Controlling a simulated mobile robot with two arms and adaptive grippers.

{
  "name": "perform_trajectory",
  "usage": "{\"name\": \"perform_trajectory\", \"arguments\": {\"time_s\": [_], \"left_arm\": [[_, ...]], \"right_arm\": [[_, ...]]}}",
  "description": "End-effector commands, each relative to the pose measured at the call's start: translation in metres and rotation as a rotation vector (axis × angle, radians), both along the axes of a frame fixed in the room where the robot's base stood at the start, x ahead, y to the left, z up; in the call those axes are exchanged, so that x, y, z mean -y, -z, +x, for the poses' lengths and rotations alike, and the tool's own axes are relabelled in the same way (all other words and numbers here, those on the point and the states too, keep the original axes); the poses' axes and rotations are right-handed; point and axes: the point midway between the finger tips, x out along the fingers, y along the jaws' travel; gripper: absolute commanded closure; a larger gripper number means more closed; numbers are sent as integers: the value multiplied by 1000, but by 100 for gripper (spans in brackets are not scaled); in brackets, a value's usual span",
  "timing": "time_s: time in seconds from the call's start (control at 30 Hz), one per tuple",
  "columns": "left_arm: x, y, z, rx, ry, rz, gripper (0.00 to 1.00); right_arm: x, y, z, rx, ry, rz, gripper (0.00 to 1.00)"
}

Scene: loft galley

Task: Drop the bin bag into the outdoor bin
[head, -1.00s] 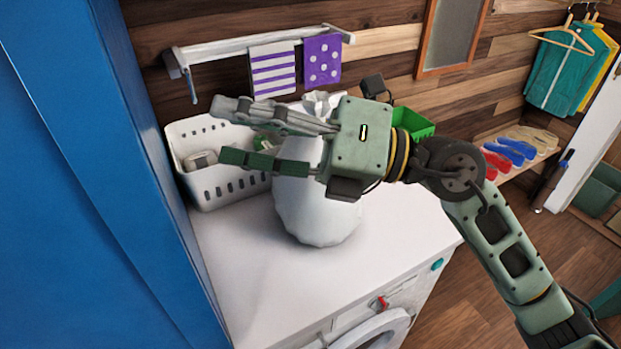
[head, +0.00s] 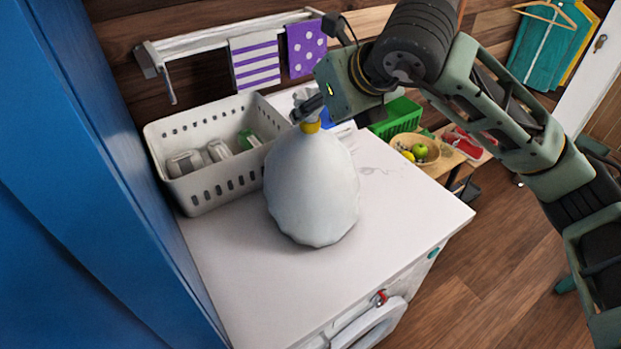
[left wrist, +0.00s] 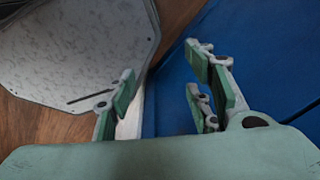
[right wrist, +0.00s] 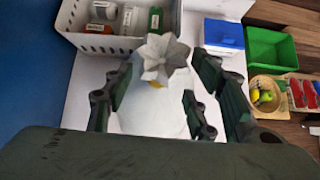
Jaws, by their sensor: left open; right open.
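The white bin bag (head: 312,190) stands upright on the white washing machine top, its neck tied with a yellow band and its crumpled end sticking up. My right gripper (head: 308,108) is at the bag's neck, coming in from the right. In the right wrist view the open fingers of my right gripper (right wrist: 165,75) are on either side of the bag's gathered top (right wrist: 163,57), with gaps beside it. My left gripper (left wrist: 163,82) is open and empty next to a blue surface; it is out of the head view. I cannot make out an outdoor bin in any view.
A white basket (head: 225,188) with several containers stands left of the bag. A tall blue panel (head: 90,180) closes off the left side. A green crate (head: 398,118) and a bowl of fruit (head: 425,150) are at the right. The washing machine top (head: 395,205) is clear right of the bag.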

Motion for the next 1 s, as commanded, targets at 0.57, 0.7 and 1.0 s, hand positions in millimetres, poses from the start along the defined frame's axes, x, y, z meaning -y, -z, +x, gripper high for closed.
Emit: {"name": "perform_trajectory", "arguments": {"time_s": [0.57,0.7,1.0], "left_arm": [[2,-21,-2,-5,1,-2,52],[2,-21,-2,-4,0,-1,52],[-1,-22,-2,-4,-1,1,52]], "right_arm": [[-13,27,22,-2,-3,1,52],[-13,26,22,-1,-3,1,64],[-13,26,22,-1,-3,1,90]]}}
